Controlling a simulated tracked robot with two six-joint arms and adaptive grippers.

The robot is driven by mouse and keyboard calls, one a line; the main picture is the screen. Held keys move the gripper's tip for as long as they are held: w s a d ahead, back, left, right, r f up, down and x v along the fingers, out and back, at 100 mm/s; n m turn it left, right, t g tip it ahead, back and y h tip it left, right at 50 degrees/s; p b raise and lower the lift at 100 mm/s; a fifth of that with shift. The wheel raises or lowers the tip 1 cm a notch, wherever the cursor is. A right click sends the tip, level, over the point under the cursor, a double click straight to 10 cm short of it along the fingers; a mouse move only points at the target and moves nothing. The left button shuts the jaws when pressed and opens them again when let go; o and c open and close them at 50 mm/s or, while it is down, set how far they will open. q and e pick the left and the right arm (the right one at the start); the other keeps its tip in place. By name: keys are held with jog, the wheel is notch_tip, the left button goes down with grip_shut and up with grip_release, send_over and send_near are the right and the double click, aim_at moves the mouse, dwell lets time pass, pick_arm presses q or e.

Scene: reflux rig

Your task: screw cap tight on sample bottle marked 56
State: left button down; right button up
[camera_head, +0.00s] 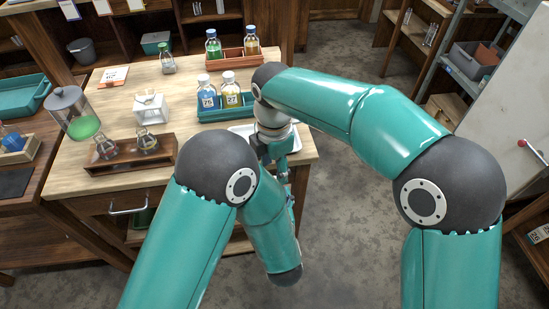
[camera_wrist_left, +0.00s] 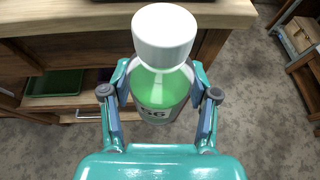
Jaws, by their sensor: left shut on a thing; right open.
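In the left wrist view, my left gripper (camera_wrist_left: 161,103) is shut on a sample bottle (camera_wrist_left: 165,88) with green liquid. The bottle stands roughly upright between the fingers. In the head view, my right gripper (camera_head: 284,176) points down beside the bench's right edge, open. The left gripper and the bottle are hidden there behind my arms.
The wooden bench (camera_head: 110,185) holds a teal rack (camera_head: 213,113) with bottles 75 and 27, a brown rack (camera_head: 232,58) with bottles, a white tray (camera_head: 243,130) partly hidden by my right arm, and a dark wooden stand (camera_head: 123,163) with flasks. Open floor (camera_head: 350,200) lies right of the bench.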

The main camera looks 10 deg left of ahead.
jog(key=shift+f, duration=2.5)
grip_shut()
jog(key=m, duration=0.7)
jog(key=shift+m, duration=0.3)
jog(key=m, duration=0.6)
jog(key=shift+w+m, duration=0.1)
jog(key=shift+m, duration=0.2)
jog(key=m, duration=1.3)
jog(key=shift+o, duration=0.7)
grip_release()
